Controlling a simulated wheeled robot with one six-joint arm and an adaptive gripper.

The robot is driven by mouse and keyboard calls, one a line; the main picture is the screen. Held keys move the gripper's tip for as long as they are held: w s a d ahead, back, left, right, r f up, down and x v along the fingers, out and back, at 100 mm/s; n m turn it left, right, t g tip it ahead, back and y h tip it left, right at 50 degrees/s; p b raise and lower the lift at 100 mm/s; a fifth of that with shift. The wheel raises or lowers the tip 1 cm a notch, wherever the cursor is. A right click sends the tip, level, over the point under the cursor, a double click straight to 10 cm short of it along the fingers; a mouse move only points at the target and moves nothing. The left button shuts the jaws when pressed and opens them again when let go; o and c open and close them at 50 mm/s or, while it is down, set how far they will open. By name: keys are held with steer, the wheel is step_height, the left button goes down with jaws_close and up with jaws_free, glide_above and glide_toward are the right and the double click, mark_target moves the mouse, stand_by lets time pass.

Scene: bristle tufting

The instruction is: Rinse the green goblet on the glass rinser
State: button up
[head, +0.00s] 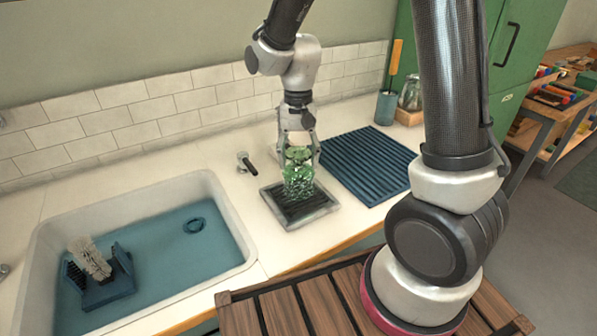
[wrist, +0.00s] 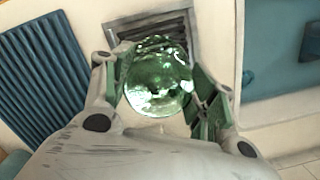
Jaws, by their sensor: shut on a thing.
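The green goblet (head: 298,174) is a patterned, see-through green glass. In the head view it appears at the glass rinser (head: 314,213), a dark slatted tray with a pale rim set on the counter. My gripper (head: 299,152) points down from above and is shut on the goblet, with fingers on both sides. In the wrist view the goblet (wrist: 157,80) sits between the fingers (wrist: 158,92), with the rinser (wrist: 188,27) behind it. Whether the goblet touches the rinser's slats I cannot tell. Which end of it faces up is also unclear.
A blue ribbed mat (head: 368,165) lies right of the rinser. A white sink (head: 225,215) at left holds a brush (head: 90,258) in a blue stand. A jar (head: 410,93) and blue cup (head: 386,107) stand at the back right.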

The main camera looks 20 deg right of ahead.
steer(key=shift+r, duration=2.5)
steer(key=shift+f, duration=0.1)
